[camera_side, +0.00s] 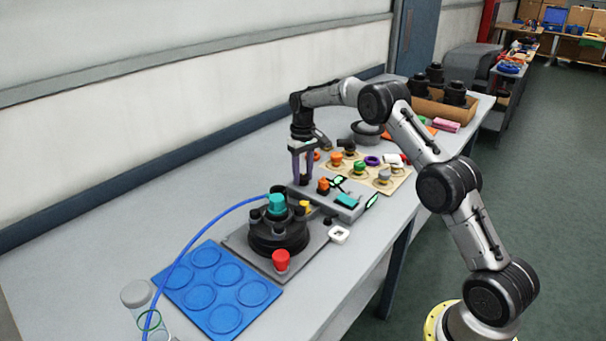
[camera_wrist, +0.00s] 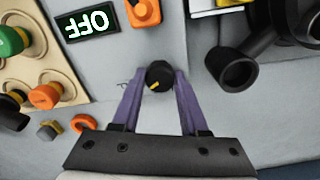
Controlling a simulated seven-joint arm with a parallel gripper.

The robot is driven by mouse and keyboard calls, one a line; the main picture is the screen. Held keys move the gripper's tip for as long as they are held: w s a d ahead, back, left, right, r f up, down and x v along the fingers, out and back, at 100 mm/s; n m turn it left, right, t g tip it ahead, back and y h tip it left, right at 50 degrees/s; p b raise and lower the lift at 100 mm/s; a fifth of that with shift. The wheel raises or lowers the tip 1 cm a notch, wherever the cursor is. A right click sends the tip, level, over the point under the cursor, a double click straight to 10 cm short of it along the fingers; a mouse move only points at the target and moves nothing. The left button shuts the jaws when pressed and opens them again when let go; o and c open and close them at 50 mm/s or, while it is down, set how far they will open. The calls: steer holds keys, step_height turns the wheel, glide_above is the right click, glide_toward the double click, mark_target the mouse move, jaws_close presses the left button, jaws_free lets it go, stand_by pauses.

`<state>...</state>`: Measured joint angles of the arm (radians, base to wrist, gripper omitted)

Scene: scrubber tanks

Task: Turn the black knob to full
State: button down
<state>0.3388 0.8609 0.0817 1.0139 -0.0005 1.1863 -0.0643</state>
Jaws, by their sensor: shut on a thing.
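The black knob (camera_wrist: 158,76) shows in the wrist view, with a yellow pointer mark toward its lower left. My gripper (camera_wrist: 158,82) is shut on it, with one purple finger on each side. In the side view my gripper (camera_side: 302,182) points down at the far left end of the grey control box (camera_side: 328,203); the knob is hidden there. A small display (camera_wrist: 87,22) near the knob reads "OFF", upside down in the wrist view.
An orange knob (camera_side: 323,185) and a teal button (camera_side: 346,200) sit on the box close to my gripper. A board with coloured knobs (camera_side: 371,185) lies behind it. The black round tank device (camera_side: 277,232) with a blue hose stands in front. A blue mat (camera_side: 214,287) lies nearer.

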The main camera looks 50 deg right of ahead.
mark_target(302, 176)
steer(key=shift+r, duration=0.1)
steer(key=shift+c, duration=2.1)
jaws_free()
step_height(302, 176, up, 14)
